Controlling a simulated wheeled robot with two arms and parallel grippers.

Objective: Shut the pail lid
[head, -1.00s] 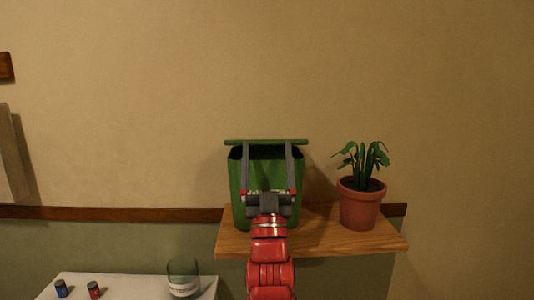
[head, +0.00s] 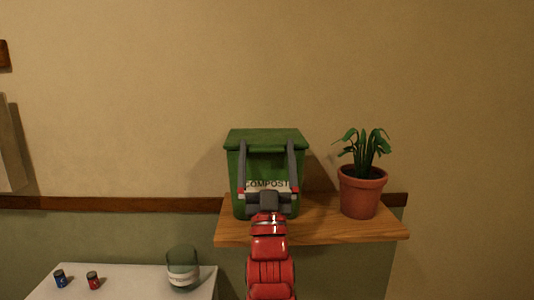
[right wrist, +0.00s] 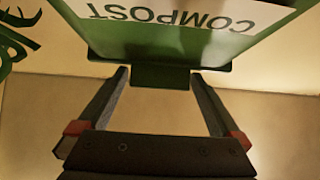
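The green pail (head: 268,168) stands upright on a wooden shelf, with a white COMPOST label on its front. Its green lid (head: 265,136) lies down across the top, and no dark opening shows in the head view. My right gripper (head: 268,147) is open in front of the pail, its fingers spread and empty, tips near the lid's front edge. In the right wrist view the pail (right wrist: 165,40) appears upside down. A green tab (right wrist: 165,76) sits between the open fingertips there; contact cannot be told. My left gripper is not in view.
A potted plant (head: 362,190) stands on the wooden shelf (head: 330,230), right of the pail. The wall above is clear.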

